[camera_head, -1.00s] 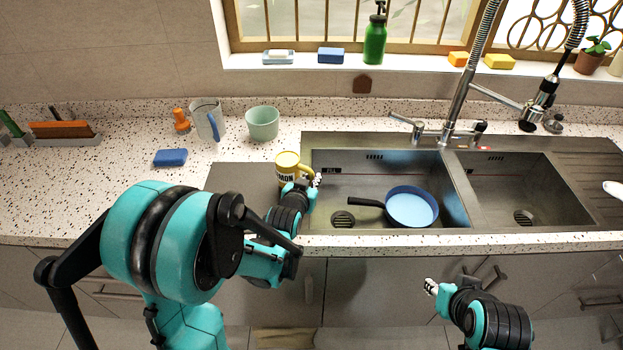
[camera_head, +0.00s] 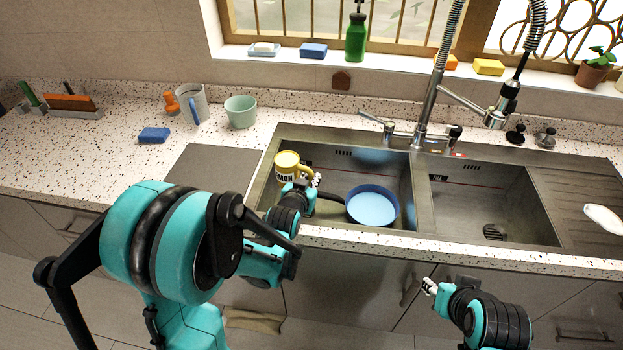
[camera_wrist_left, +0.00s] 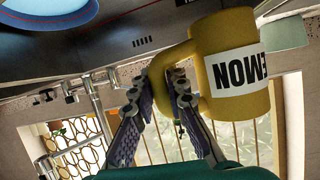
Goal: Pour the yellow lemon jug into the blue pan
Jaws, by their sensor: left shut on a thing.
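The yellow lemon jug (camera_head: 287,163) is upright with a white label, held above the left part of the left sink basin. My left gripper (camera_head: 308,183) is shut on its handle. The left wrist view shows the jug (camera_wrist_left: 228,62), its "LEMON" label and the fingers (camera_wrist_left: 167,88) on the handle. The blue pan (camera_head: 372,206) sits in the left basin, to the right of the jug, with its dark handle pointing left. A blue part of it shows in the left wrist view (camera_wrist_left: 50,8). My right gripper (camera_head: 429,287) is in front of the counter; its jaw opening is too small to tell.
The tap (camera_head: 424,110) rises behind the divider of the two basins. A pale green cup (camera_head: 240,112), a grey pitcher (camera_head: 191,104) and a blue sponge (camera_head: 154,135) stand on the counter at left. The right basin (camera_head: 480,205) is empty.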

